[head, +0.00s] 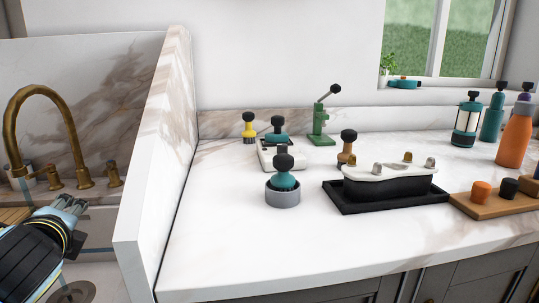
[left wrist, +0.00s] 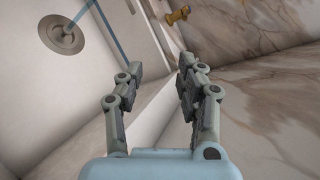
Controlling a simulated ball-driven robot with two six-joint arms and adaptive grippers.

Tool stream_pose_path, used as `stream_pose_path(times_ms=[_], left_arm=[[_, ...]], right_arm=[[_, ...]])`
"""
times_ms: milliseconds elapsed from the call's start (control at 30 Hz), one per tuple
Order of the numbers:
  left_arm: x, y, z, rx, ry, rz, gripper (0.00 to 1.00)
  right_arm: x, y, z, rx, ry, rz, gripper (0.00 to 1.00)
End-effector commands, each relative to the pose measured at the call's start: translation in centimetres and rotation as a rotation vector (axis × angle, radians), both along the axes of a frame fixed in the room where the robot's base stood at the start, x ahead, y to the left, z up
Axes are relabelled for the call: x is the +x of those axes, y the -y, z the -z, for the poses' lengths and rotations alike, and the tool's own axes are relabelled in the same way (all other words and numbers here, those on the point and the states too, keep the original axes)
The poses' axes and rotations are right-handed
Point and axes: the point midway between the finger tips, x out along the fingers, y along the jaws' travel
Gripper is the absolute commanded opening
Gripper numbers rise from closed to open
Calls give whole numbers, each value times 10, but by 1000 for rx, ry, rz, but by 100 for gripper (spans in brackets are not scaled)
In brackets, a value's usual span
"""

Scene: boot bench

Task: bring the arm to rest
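My left arm comes in from the left edge of the head view, with its left gripper (head: 72,204) above the sink area, left of the marble partition (head: 160,170). In the left wrist view the two fingers of the left gripper (left wrist: 158,68) stand apart with nothing between them. It is open and empty, and touches nothing that I can see. My right gripper is in neither view.
A brass faucet (head: 38,100) stands behind the left gripper. The sink drain (left wrist: 61,35) shows in the wrist view. Right of the partition, the counter holds a grey cup with a teal tool (head: 284,185), a black tray (head: 385,203), an orange bottle (head: 514,138). The front counter is clear.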

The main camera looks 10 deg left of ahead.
Motion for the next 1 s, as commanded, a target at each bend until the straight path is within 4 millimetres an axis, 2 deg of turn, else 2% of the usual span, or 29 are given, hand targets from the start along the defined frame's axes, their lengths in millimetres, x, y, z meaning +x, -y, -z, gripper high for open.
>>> stream_pose_path(times_ms=[200,400,600,767,1000], left_arm=[[-64,33,51,-530,48,-217,37],[-130,75,85,-973,55,-504,37],[-186,116,99,-1266,32,-790,37],[-226,145,100,-1426,1,-1014,37],[-217,140,178,-1418,-14,-1058,37]], right_arm=[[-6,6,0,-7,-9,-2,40],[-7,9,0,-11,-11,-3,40],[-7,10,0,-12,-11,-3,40],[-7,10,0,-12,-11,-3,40],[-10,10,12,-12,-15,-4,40]])
